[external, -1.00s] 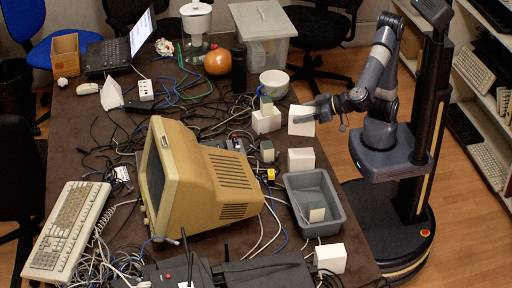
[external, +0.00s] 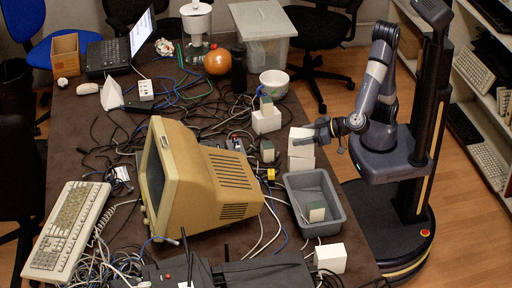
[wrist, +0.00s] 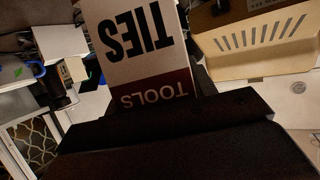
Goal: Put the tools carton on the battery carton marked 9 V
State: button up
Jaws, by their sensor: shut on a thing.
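My gripper (external: 322,132) is shut on the tools carton (external: 301,138), a white box. In the wrist view the tools carton (wrist: 138,57) shows large black letters reading TIES and a dark red band reading TOOLS, both upside down. In the external view it is directly above another white carton (external: 301,162) by the table's right edge, with little or no visible gap. I cannot tell if they touch. No marking is readable on the lower carton, and no 9 V label can be read in any view.
A grey tray (external: 336,229) holding a small green-and-white box stands in front of the lower carton. Other white cartons stand behind (external: 266,123) and at the front (external: 330,257). A beige monitor (external: 223,181) and many cables fill the table to the left.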

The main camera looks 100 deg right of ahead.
jog(key=shift+f+b, duration=0.15)
jog(key=shift+b, duration=0.2)
jog(key=o, duration=1.1)
jog(key=shift+r+p, duration=0.3)
jog(key=shift+p, duration=0.25)
jog(key=b+v, duration=0.1)
jog(key=v, duration=1.1)
jog(key=shift+o, duration=0.4)
jog(key=shift+a+f, duration=0.1)
